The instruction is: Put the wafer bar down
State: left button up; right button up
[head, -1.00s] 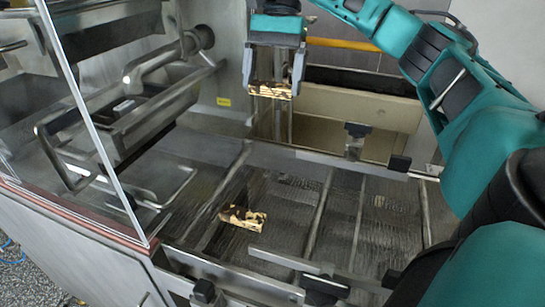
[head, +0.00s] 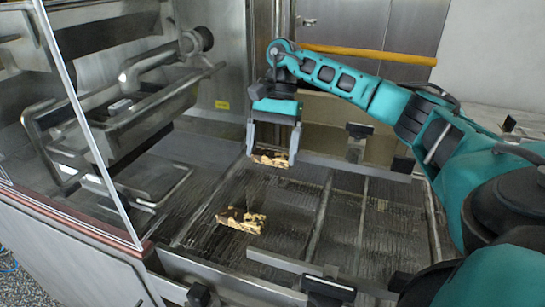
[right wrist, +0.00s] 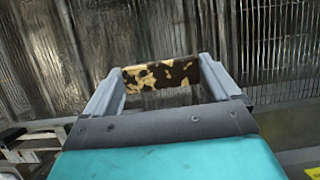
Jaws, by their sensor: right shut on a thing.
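My right gripper (head: 271,157) is shut on a wafer bar (head: 269,161), brown and cream in patches, held level between its two grey fingers. The right wrist view shows the same held bar (right wrist: 162,76) spanning the fingers, with the wire mesh behind it. The gripper hangs over the far part of the mesh belt (head: 290,208); I cannot tell the exact gap below the bar. A second, similar bar (head: 242,220) lies on the mesh, nearer and slightly left. My left gripper is not in view.
A clear guard panel (head: 90,125) and metal pipework (head: 150,75) stand at the left. Metal rails with black knobs (head: 357,130) run along the far and near edges of the belt. The mesh right of the lying bar is clear.

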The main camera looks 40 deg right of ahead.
notch_tip(320, 180, down, 2)
jog(key=shift+f, duration=0.25)
jog(key=shift+f, duration=0.15)
jog(key=o, duration=0.5)
